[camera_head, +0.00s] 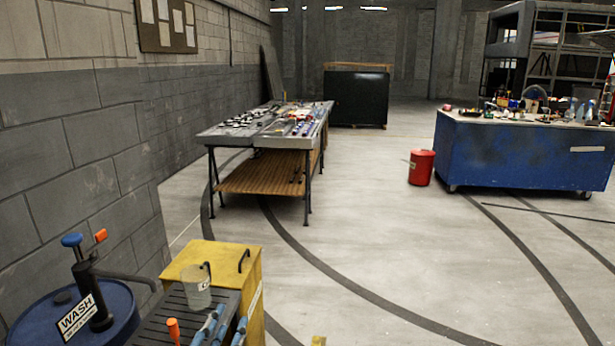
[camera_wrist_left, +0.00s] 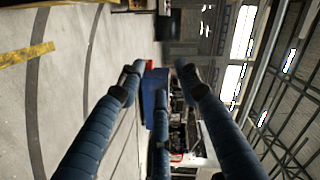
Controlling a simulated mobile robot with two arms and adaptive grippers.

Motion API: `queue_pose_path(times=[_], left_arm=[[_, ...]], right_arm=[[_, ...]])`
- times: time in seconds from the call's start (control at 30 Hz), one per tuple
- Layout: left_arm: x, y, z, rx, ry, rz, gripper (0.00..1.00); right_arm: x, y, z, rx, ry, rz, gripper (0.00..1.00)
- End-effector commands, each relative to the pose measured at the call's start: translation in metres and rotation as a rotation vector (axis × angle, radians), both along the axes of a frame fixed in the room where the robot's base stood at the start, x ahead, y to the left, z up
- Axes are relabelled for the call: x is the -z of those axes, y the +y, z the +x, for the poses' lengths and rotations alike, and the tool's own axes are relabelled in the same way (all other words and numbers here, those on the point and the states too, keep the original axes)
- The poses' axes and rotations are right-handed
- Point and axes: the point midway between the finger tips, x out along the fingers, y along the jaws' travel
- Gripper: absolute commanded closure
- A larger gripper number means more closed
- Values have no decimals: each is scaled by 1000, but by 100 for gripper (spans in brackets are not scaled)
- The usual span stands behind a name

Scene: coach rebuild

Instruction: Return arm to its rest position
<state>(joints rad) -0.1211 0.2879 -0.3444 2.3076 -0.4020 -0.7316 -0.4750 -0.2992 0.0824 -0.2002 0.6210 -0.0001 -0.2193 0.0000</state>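My left gripper (camera_head: 226,318) shows at the bottom of the head view as blue fingers in front of a dark slatted top (camera_head: 160,318). In the left wrist view its blue fingers (camera_wrist_left: 158,76) are spread apart with nothing held between them. Its arm is cut off by the bottom edge of the head view. My right gripper is in neither view.
Near the gripper are a translucent cup (camera_head: 197,288), a yellow cabinet (camera_head: 222,254) and a blue drum (camera_head: 38,322) with a pump. A tool table (camera_head: 222,141), red bin (camera_head: 421,168) and blue workbench (camera_head: 520,155) stand farther off. The middle floor is clear.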

Motion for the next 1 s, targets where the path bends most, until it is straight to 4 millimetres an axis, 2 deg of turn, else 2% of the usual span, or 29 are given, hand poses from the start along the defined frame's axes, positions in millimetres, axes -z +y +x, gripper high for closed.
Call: queue_pose_path(times=[0.03,0.1,0.2,0.3,0.4,0.5,0.73,1.0], left_arm=[[36,13,-16,-55,126,-90,66],[81,28,-41,-133,290,-208,66],[137,42,-86,-247,506,-353,66],[176,49,-130,-345,675,-458,66],[203,52,-169,-428,808,-535,66],[222,52,-204,-499,919,-591,66],[249,50,-280,-650,1135,-689,66],[330,47,-264,-660,1164,-673,66]], right_arm=[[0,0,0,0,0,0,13],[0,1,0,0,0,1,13],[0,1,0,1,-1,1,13],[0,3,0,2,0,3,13],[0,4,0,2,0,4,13],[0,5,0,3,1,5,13],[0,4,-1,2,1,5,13],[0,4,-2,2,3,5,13]])
